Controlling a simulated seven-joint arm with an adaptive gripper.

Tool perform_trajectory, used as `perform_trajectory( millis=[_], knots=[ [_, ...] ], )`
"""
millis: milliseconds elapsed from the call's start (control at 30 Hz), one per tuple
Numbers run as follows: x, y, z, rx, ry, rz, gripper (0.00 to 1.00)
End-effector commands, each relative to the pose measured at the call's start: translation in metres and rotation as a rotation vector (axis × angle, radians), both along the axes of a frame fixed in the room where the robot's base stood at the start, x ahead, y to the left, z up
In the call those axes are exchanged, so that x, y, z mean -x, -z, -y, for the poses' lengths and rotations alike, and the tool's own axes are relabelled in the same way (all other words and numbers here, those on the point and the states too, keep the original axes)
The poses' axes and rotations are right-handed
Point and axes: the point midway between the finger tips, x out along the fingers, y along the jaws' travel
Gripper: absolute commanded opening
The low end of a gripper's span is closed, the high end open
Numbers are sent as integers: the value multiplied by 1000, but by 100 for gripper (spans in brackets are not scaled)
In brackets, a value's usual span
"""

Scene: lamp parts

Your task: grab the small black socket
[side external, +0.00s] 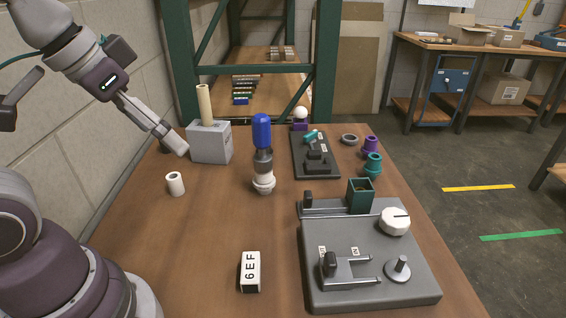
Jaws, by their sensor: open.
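My gripper (180,147) is at the upper left, above the table and angled down to the right, near the grey block. It is open and looks empty, seen nearly edge-on. No small black socket can be made out for certain. A dark grey part (263,160) sits in an upright stack, between a blue rounded top (262,131) and a white base (264,183). The stack stands mid-table, to the right of my gripper and apart from it. Small black pieces (316,156) lie on a dark tray (327,175) farther right.
A grey block (210,144) with a beige cylinder (205,103) stands near my gripper. A white tube (175,184) stands at left. A grey fixture board (345,300) fills the front right. A labelled block (250,272) lies in front. Teal and purple parts stand right. The left-front table is clear.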

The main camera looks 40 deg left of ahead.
Motion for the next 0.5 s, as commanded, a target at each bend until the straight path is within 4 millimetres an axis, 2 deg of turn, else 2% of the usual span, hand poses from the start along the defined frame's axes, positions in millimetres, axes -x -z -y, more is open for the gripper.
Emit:
perform_trajectory(
  millis=[33, 67, 267, 400, 500],
  knots=[
    [-2, -18, 0, 0, 0, 9, 80],
    [-5, -23, -2, 13, -44, 9, 80],
    [-74, -17, -23, 342, -680, 113, 80],
    [-122, -9, -46, 731, -1135, 175, 80],
    [-149, -5, -65, 1046, -1419, 185, 80]
  ],
)
